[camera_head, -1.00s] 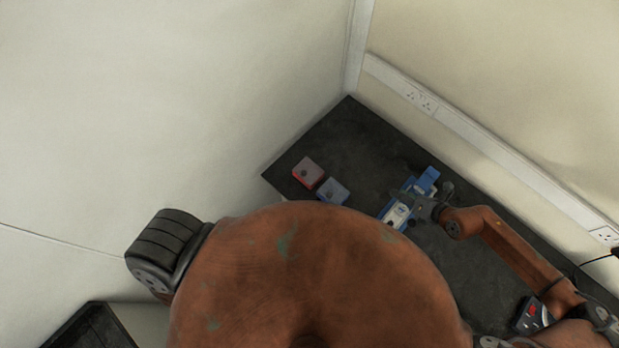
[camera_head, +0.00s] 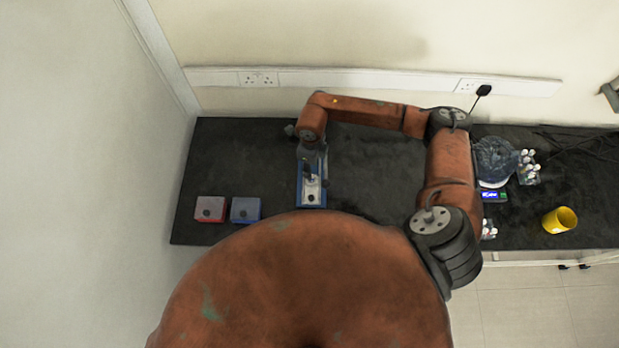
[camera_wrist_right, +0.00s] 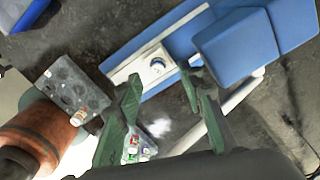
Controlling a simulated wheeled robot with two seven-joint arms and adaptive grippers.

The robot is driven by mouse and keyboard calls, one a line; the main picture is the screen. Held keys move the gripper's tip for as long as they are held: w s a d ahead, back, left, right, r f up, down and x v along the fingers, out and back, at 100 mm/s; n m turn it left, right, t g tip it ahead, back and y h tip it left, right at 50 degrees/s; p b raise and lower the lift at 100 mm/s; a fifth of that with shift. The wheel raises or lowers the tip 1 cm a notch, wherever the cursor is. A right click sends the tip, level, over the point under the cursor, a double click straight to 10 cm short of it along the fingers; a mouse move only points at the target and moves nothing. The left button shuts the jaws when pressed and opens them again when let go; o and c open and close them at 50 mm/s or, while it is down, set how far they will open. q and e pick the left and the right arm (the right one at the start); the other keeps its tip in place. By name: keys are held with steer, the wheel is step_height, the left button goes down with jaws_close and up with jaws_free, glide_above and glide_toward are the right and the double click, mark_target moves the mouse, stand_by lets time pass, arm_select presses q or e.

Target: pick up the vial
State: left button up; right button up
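My right gripper (camera_head: 309,170) is over a blue device with a white top (camera_head: 312,201); in the wrist view its green fingers (camera_wrist_right: 160,79) are apart, with nothing between them. Just beyond the fingertips, a small round white piece (camera_wrist_right: 157,65) sits in the device's white strip (camera_wrist_right: 130,66); I cannot tell whether it is the vial's cap. A small vial-like piece with an orange band (camera_wrist_right: 78,117) is at a grey holed block (camera_wrist_right: 68,83) left of the fingers. My left gripper is out of view.
A red box (camera_head: 209,215) and a blue box (camera_head: 245,215) stand left of the device. Farther right are racks of small vials (camera_head: 529,167), a small display unit (camera_head: 494,196) and a yellow cup (camera_head: 560,219). Black bench top (camera_head: 370,170) is bare right of the device.

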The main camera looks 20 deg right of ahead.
steer(key=f, duration=0.3)
steer(key=f+p, duration=0.1)
steer(key=f, duration=0.1)
steer(key=shift+s, duration=0.35)
steer(key=shift+c, duration=0.6)
steer(key=c, duration=0.8)
